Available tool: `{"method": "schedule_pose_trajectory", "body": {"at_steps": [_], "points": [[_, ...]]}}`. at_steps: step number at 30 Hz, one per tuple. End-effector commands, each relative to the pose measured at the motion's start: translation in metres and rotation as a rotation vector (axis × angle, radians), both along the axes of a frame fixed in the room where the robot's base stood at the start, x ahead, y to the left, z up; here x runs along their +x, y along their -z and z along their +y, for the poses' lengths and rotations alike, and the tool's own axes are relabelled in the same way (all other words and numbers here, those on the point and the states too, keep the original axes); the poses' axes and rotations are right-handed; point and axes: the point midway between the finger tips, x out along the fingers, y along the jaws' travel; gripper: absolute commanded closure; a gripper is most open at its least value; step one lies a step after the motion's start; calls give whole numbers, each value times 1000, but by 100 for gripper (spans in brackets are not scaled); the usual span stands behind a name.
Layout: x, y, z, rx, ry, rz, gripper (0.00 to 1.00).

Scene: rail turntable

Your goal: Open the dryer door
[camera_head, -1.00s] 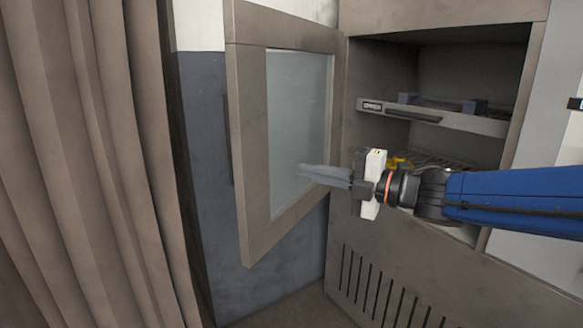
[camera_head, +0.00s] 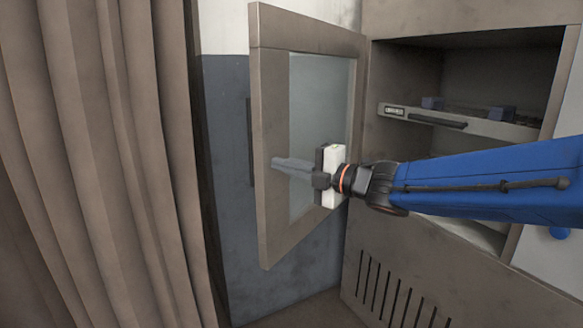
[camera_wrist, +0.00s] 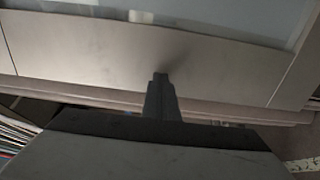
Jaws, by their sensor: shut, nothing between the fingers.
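The dryer door (camera_head: 278,222) is a brown-grey frame with a glass pane, hinged at its right side and swung wide open to the left of the cabinet. Its dark handle (camera_head: 250,142) shows on the outer face at the left. My gripper (camera_head: 278,163) is shut and empty, with its fingers pointing left at the inner side of the door, in front of the glass and near the left frame. In the wrist view the closed fingers (camera_wrist: 161,80) point at the door frame (camera_wrist: 150,50). I cannot tell whether they touch it.
The open dryer cabinet (camera_head: 450,305) stands to the right, with a pull-out shelf (camera_head: 470,125) carrying small blue blocks inside. A brown curtain (camera_head: 100,170) hangs at the left, close to the door. A blue-grey wall (camera_head: 225,160) is behind the door.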

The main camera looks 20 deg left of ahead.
Motion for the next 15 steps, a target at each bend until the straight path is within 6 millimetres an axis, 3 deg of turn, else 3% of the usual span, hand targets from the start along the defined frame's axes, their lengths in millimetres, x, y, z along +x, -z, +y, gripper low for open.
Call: {"method": "schedule_pose_trajectory", "body": {"at_steps": [10,15], "points": [[0,0,1,1,1,0,100],[5,-2,20,7,29,-5,100]]}}
